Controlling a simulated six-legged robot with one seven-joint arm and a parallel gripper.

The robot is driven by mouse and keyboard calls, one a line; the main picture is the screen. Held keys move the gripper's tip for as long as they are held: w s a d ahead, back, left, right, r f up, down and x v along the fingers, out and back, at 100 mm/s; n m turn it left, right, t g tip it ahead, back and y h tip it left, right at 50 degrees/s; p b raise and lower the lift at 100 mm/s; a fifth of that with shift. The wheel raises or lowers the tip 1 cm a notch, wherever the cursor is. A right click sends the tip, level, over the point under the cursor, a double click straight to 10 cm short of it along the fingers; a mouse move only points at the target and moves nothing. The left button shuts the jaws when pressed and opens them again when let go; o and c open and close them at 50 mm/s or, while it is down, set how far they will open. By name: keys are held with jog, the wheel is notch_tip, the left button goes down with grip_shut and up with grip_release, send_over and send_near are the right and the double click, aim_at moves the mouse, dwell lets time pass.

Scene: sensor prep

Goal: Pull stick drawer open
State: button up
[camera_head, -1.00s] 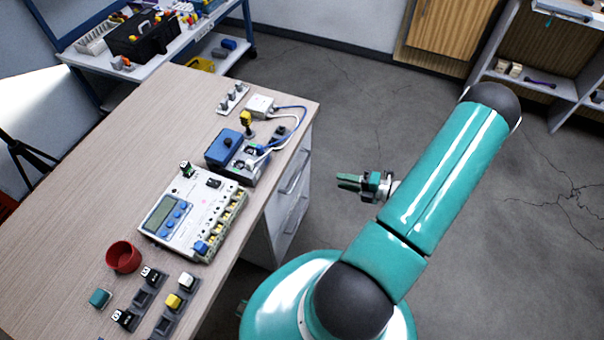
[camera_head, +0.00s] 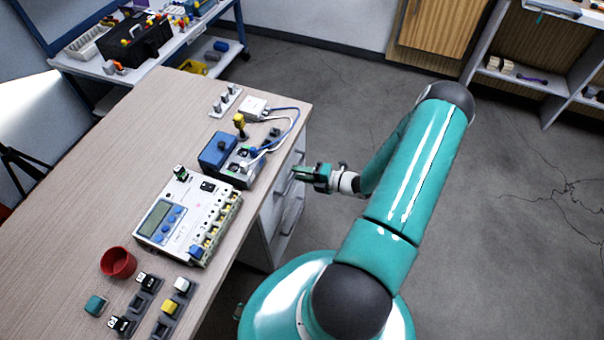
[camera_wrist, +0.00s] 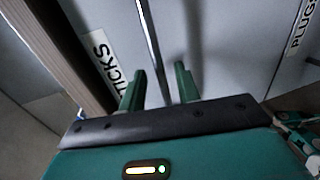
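The stick drawer (camera_wrist: 118,25) is a grey front with a white label (camera_wrist: 103,62) reading "STICKS", partly hidden by my gripper. Its long metal bar handle (camera_wrist: 149,45) runs between my two green fingers in the wrist view. My gripper (camera_wrist: 160,76) is open, with a gap visible on each side of the bar. In the head view my gripper (camera_head: 298,173) is at the upper part of the drawer unit (camera_head: 264,222) under the table. The drawer looks shut.
A second drawer front (camera_wrist: 247,40), labelled "PLUGS", lies beside it. The wooden table (camera_head: 60,230) above carries a meter (camera_head: 165,222), a blue box (camera_head: 217,149) with cables and a red cup (camera_head: 117,262). The floor (camera_head: 330,95) to the right is clear.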

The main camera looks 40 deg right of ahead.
grip_shut()
jog(key=shift+s+d, duration=0.1)
jog(key=f+v, duration=0.3)
jog(key=v, duration=1.2)
jog(key=s+f+v, duration=0.1)
jog(key=f+v, duration=0.2)
jog(key=v, duration=1.2)
jog(key=shift+d, duration=0.4)
grip_release()
jog(key=shift+w, duration=0.1)
